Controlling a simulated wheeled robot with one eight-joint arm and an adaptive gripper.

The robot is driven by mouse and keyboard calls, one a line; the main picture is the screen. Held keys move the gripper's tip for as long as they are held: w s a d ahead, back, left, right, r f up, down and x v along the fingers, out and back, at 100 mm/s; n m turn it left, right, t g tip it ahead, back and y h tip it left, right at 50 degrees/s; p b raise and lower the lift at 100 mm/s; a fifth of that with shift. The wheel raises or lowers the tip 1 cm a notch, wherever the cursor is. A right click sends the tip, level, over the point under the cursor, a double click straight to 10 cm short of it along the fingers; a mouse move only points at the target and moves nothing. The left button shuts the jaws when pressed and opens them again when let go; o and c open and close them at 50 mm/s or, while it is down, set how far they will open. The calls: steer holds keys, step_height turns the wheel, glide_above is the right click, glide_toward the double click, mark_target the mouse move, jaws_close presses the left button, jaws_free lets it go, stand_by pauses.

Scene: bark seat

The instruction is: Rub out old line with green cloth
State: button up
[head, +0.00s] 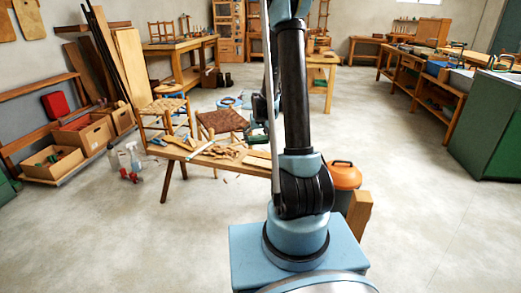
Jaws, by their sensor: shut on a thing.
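My gripper (258,107) shows as a small dark shape just left of my upright arm link, which hides part of it. It is over the far right part of a low wooden bench (178,153). A small patch of green, apparently the green cloth (252,131), shows right below the gripper, and the gripper looks shut on it. I cannot tell whether the cloth touches the bench top. The old line is too small or hidden to make out.
Wood pieces (226,151) lie on the bench. Two woven-seat stools (221,121) stand behind it. An orange-lidded bin (345,176) is right of my arm. Boxes (52,166) and bottles (134,157) are left. A green cabinet (492,125) is right. Floor between is clear.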

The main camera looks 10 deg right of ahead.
mark_target(256, 160)
steer(key=shift+d, duration=0.6)
steer(key=shift+w+d+f, duration=0.15)
steer(key=shift+w+f, duration=0.05)
steer(key=shift+w, duration=0.1)
steer(key=shift+w+d+f+n+g+y, duration=0.1)
steer(key=shift+w+f+n+g+y, duration=0.4)
steer(key=shift+w+f+n, duration=1.95)
steer(key=shift+w+d+f+n+g+y, duration=0.15)
steer(key=shift+w+f+n+y, duration=1)
steer(key=shift+f, duration=2.25)
steer(key=shift+w+a+f+n+g+y, duration=0.1)
steer(key=shift+w+f+n+g+y, duration=0.2)
steer(key=shift+w+f+n, duration=2.1)
steer(key=shift+w+f+m, duration=0.2)
steer(key=shift+f+m, duration=0.2)
steer(key=shift+f, duration=0.65)
steer(key=shift+s, duration=0.1)
